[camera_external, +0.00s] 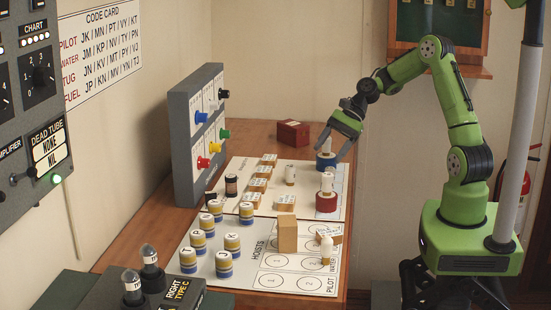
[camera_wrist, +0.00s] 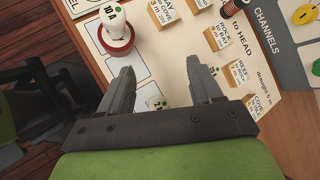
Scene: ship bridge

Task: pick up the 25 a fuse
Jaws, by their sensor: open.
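In the wrist view a white fuse top (camera_wrist: 157,103) shows between my fingertips, its label starting with "2"; the rest is hidden behind my palm. My gripper (camera_wrist: 158,80) is open around it, and I cannot tell contact. In the external view my gripper (camera_external: 340,140) reaches down at a white fuse (camera_external: 325,146) in a blue base (camera_external: 325,161), whose label I cannot read. Another white fuse (camera_wrist: 113,20), marked "10 A", stands in a red base (camera_wrist: 116,50), nearer the external camera.
Cards on wooden blocks (camera_external: 258,184) line the board's left side. A grey panel with coloured knobs (camera_external: 182,150) stands behind them. Several striped cylinders (camera_external: 223,264) and a wooden block (camera_external: 287,236) are nearer. A dark red box (camera_external: 293,134) sits at the far end.

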